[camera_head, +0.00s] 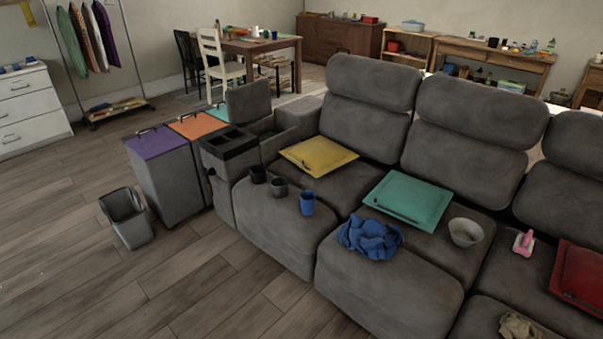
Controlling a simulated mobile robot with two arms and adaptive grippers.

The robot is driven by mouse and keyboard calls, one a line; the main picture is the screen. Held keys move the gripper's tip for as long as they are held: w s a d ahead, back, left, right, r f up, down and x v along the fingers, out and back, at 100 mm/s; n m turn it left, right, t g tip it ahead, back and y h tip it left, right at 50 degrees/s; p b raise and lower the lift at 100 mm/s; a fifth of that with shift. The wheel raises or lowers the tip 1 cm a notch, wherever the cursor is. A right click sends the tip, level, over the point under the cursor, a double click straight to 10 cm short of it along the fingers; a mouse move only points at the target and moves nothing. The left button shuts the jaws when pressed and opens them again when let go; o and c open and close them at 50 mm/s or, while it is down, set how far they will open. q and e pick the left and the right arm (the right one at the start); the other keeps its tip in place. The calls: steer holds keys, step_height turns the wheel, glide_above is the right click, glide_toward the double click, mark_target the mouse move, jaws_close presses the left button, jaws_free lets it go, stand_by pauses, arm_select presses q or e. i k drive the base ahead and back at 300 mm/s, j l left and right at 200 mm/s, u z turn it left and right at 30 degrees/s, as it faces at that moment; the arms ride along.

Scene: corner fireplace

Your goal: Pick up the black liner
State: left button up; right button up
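No object can be identified for certain as the black liner. A small black cup-shaped piece (258,174) stands on the left sofa seat, near the console. A dark grey cup-shaped piece (279,187) stands just right of it, and a blue one (307,203) stands further right. The sofa's console (222,182) has a black top (228,143) with dark openings. Neither of my grippers shows in the head view.
The grey sofa (270,228) holds yellow (318,156), teal (408,201) and red (578,275) panels, a blue cloth (370,238) and a grey bowl (465,232). Lidded bins (168,178) and an open grey bin (128,219) stand left. The wooden floor (70,260) is clear at front left.

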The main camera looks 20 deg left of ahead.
mark_target(258, 172)
steer(key=i+j+z, duration=0.2)
steer(key=j+z, duration=0.15)
steer(key=j, duration=0.2)
steer(key=i+j+z, duration=0.15)
steer(key=j+z, duration=0.15)
steer(key=j, duration=0.3)
steer(key=j+z, duration=0.35)
steer(key=j, duration=0.25)
